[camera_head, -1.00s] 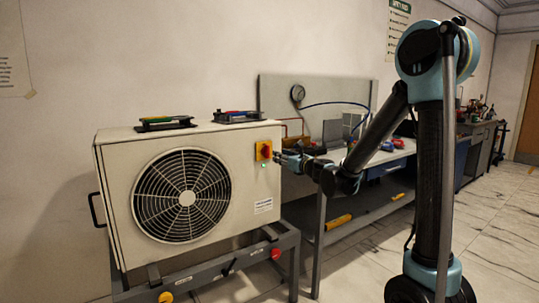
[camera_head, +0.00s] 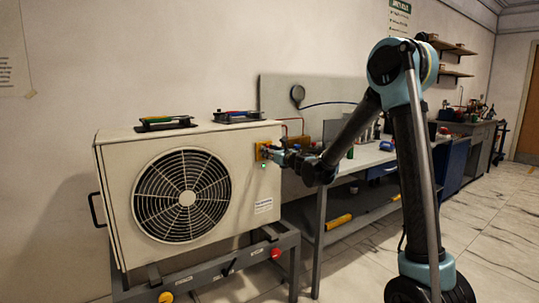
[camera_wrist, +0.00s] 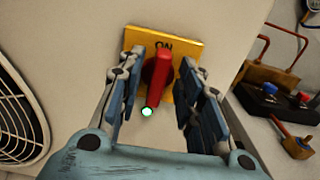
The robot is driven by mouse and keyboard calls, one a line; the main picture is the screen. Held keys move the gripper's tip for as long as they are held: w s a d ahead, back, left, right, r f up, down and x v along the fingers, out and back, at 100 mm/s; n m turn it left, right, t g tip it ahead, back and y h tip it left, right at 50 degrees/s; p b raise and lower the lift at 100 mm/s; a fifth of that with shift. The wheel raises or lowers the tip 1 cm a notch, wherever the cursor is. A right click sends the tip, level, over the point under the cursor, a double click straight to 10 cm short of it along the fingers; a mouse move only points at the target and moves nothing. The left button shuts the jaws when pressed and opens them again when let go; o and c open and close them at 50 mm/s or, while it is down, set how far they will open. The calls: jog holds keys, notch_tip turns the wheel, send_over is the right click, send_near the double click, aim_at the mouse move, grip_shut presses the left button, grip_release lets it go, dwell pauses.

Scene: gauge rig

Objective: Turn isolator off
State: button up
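The isolator is a red rotary handle (camera_wrist: 158,78) on a yellow plate (camera_wrist: 186,45) on the front of the white fan unit (camera_head: 112,190). The plate is marked ON above the handle. A green light (camera_wrist: 147,112) glows just below the handle, and it also shows in the head view (camera_head: 264,166). My gripper (camera_wrist: 160,88) is open, with one finger on each side of the red handle. I see gaps between the fingers and the handle. In the head view my gripper (camera_head: 268,152) reaches the plate from the right and hides most of the isolator.
Two small trays (camera_head: 165,123) of tools lie on top of the unit. The unit stands on a grey frame (camera_head: 230,262) with a red button (camera_head: 277,254). A workbench (camera_head: 375,160) stands to the right. In the wrist view, red pipes (camera_wrist: 283,50) are close at the right.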

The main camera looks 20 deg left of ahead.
grip_shut()
jog(key=shift+n, duration=0.4)
jog(key=n, duration=1.1)
jog(key=s+n, duration=0.1)
jog(key=n, duration=0.5)
jog(key=shift+a+f, duration=0.2)
jog(key=shift+f, duration=0.2)
jog(key=shift+n, duration=0.3)
